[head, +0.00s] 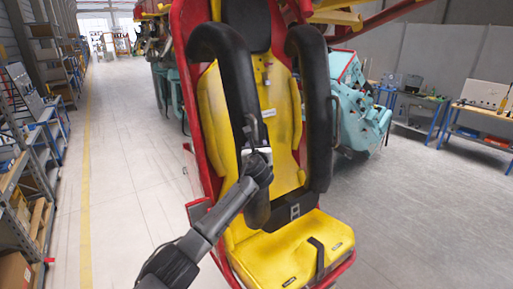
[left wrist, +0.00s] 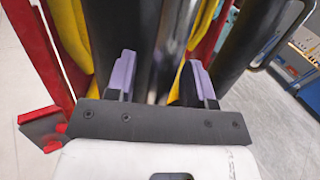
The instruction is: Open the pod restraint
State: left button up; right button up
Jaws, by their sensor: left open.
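The pod is a yellow seat (head: 290,250) in a red frame (head: 190,70). Its restraint (head: 238,80) is a pair of thick black padded bars that hang from the shoulders down in front of the seat back, to just above the cushion. My left gripper (head: 252,135) is at the lower half of the left bar. In the left wrist view its two purple-grey fingers (left wrist: 160,80) are apart, with a dark bar (left wrist: 135,35) of the restraint between or just beyond them. I cannot tell whether they touch it. My right gripper is not in view.
A teal pod (head: 362,105) stands behind on the right. Workbenches (head: 425,98) line the right wall. Shelving (head: 35,150) runs along the left side. The floor (head: 130,150) left of the pod is clear, with a yellow line.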

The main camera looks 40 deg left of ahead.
pick_arm(q)
grip_shut()
dwell(0.4)
